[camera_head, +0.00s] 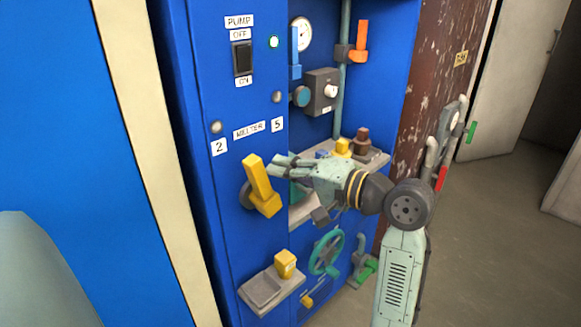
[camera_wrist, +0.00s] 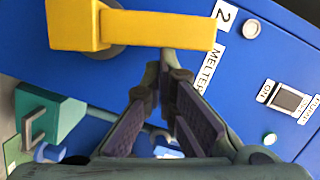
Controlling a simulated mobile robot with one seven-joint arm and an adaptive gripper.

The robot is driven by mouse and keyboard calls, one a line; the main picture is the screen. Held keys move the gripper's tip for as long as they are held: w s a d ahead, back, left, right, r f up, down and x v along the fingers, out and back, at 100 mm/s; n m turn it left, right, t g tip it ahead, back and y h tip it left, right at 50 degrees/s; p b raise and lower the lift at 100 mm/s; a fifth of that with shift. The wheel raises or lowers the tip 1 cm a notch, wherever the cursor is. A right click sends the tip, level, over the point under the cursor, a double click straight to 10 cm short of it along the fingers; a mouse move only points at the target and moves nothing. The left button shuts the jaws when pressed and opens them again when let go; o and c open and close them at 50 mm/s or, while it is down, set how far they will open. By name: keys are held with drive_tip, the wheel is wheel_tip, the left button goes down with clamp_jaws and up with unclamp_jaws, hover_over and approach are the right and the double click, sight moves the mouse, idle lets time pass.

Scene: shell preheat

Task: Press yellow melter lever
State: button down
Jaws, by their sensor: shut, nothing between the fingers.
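The yellow melter lever (camera_head: 258,184) sits on a dark round pivot on the blue panel, below the MELTER label (camera_head: 249,130). Its handle points up and slightly left, toward the plate marked 2 (camera_head: 219,147). In the wrist view the lever (camera_wrist: 160,29) runs across the top, its end near the 2 plate (camera_wrist: 222,16). My gripper (camera_head: 275,166) is shut and empty, at the right side of the handle's upper part. In the wrist view, the fingertips (camera_wrist: 166,70) are just below the handle. I cannot tell if they touch it.
The PUMP switch (camera_head: 242,58) is above. A recess to the right holds a gauge (camera_head: 300,34), a blue lever (camera_head: 295,49) and an orange lever (camera_head: 361,39). A yellow block on a grey plate (camera_head: 268,290) and a green handwheel (camera_head: 326,252) are below. Open floor is right.

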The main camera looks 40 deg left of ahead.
sight(264, 174)
drive_tip(key=shift+s+a+n+t+h, duration=0.15)
drive_tip(key=shift+s+n+t+h, duration=0.25)
drive_tip(key=shift+s+n, duration=1.45)
drive_tip(key=shift+w, duration=0.1)
drive_tip(key=shift+r, duration=0.1)
